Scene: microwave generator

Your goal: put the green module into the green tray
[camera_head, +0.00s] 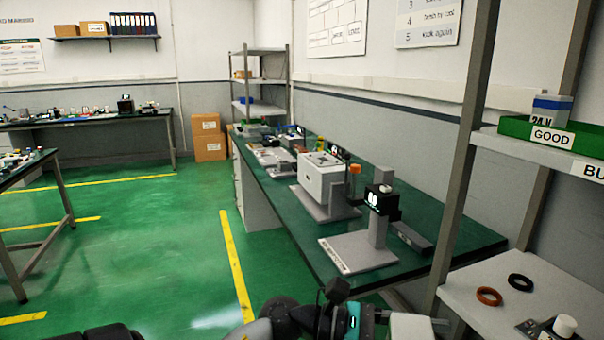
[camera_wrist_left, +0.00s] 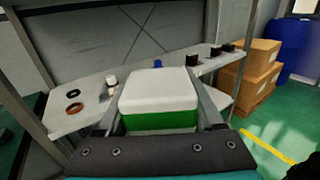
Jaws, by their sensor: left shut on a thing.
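The green module (camera_wrist_left: 160,121) fills the middle of the left wrist view, with a white upper part and a green lower band. My left gripper (camera_wrist_left: 158,100) is shut on it, one finger on each side. In the head view, my left gripper (camera_head: 385,319) is at the bottom edge, and the module's pale part (camera_head: 411,326) shows beside it. The green tray (camera_head: 514,127), labelled GOOD, stands on the upper shelf at the right, higher than the gripper. A white and blue box (camera_head: 551,108) marked 24 V is in it. My right gripper is not in view.
The lower shelf (camera_head: 462,293) holds an orange ring (camera_head: 489,296), a black ring (camera_head: 520,282) and a white-capped part (camera_head: 565,325). A shelf post (camera_head: 463,150) rises left of the tray. A long green bench (camera_head: 430,225) carries equipment.

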